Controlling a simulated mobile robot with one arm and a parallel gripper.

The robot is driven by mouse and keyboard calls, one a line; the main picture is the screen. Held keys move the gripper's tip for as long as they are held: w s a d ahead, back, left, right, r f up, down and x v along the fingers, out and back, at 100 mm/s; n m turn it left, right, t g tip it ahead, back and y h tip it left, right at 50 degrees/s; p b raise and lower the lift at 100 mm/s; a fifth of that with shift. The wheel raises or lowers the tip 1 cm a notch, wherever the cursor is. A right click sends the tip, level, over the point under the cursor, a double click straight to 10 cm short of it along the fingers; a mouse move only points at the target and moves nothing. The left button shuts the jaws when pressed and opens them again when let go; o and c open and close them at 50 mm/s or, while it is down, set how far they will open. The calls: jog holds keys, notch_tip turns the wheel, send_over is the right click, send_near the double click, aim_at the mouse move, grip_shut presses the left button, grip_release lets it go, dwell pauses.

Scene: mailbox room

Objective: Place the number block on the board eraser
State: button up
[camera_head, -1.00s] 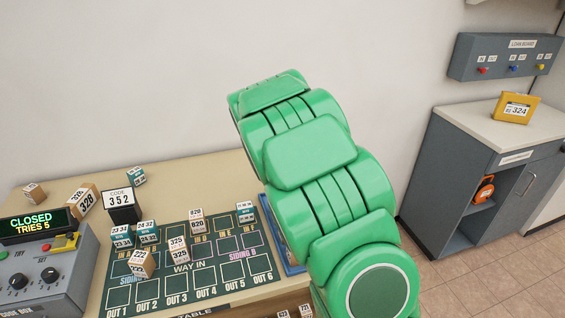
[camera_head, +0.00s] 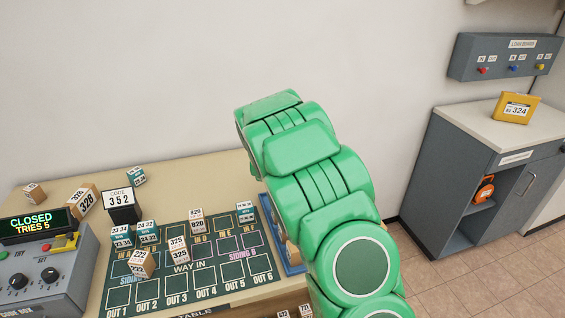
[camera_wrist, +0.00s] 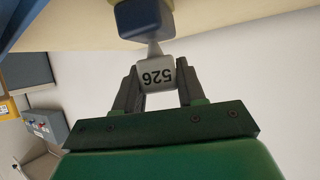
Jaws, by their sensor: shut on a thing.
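In the wrist view my gripper (camera_wrist: 156,84) is shut on a pale number block (camera_wrist: 155,76), with a finger on each side. Its printed 526 reads upside down in that view. Just past the block is a dark blue block-like thing (camera_wrist: 145,18) at the picture's top edge. It may be the board eraser, but I cannot tell for sure. A narrow grey piece shows between it and the block, and I cannot tell whether they touch. In the head view my green arm hides the gripper and the held block.
In the head view, a table mat (camera_head: 150,295) holds several numbered blocks. A blue-edged tray (camera_head: 291,260) lies right of it, partly behind my arm. A code box (camera_head: 45,275) stands at left. A grey cabinet (camera_head: 445,185) stands at right.

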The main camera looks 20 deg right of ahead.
jog(key=o, duration=1)
jog(key=shift+f, duration=0.1)
jog(key=shift+v, duration=3.85)
jog(key=s+a+r+g+y, duration=0.1)
jog(key=s, duration=0.3)
jog(key=s+a+r+g+y, duration=0.1)
jog(key=s+a+r, duration=0.1)
jog(key=s, duration=0.2)
jog(key=s+a+r+n+g+y, duration=0.1)
jog(key=s, duration=0.2)
jog(key=shift+s+a+r+g, duration=0.3)
jog(key=shift+s+a+r, duration=0.1)
jog(key=s+a+r+n+g, duration=0.1)
jog(key=s+r+g, duration=0.1)
jog(key=s, duration=1.2)
jog(key=s+a+r+n+g+y, duration=0.1)
jog(key=s+a+r+g, duration=0.1)
jog(key=s, duration=1.2)
jog(key=s+a+r+n+g, duration=0.1)
jog(key=s+r+g, duration=0.3)
jog(key=s, duration=1)
jog(key=shift+a+n+g+y, duration=0.25)
jog(key=shift+n+g+y, duration=0.15)
jog(key=shift+g, duration=0.2)
